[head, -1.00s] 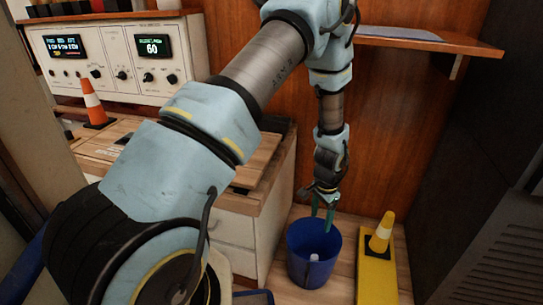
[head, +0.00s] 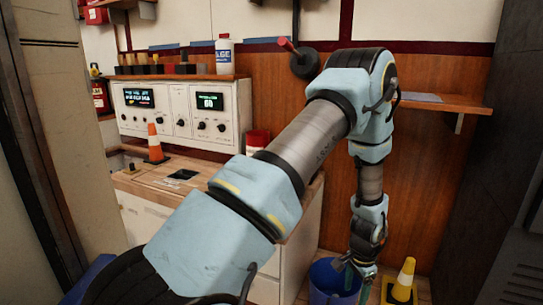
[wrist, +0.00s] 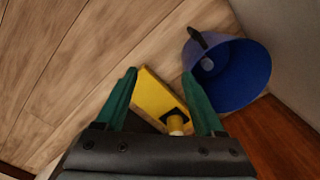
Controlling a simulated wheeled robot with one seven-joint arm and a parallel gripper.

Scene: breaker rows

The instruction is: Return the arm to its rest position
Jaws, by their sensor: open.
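My arm reaches out to the right of the cabinet in the head view, bent at the elbow, with its forearm hanging down. My gripper (head: 354,268) points down near the blue bin (head: 326,284). In the wrist view my gripper (wrist: 160,95) shows two green fingers spread wide apart with nothing held between them. The blue bin (wrist: 252,84) is beyond the right finger, with a small pale object (wrist: 207,64) inside it.
A yellow block (wrist: 152,97) with a cone lies on the floor; the cone (head: 404,279) stands right of the bin. A cabinet with a control panel (head: 180,112) and an orange cone (head: 154,144) is at left. A wooden shelf (head: 445,106) juts from the back wall. A dark cabinet (head: 480,150) bounds the right.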

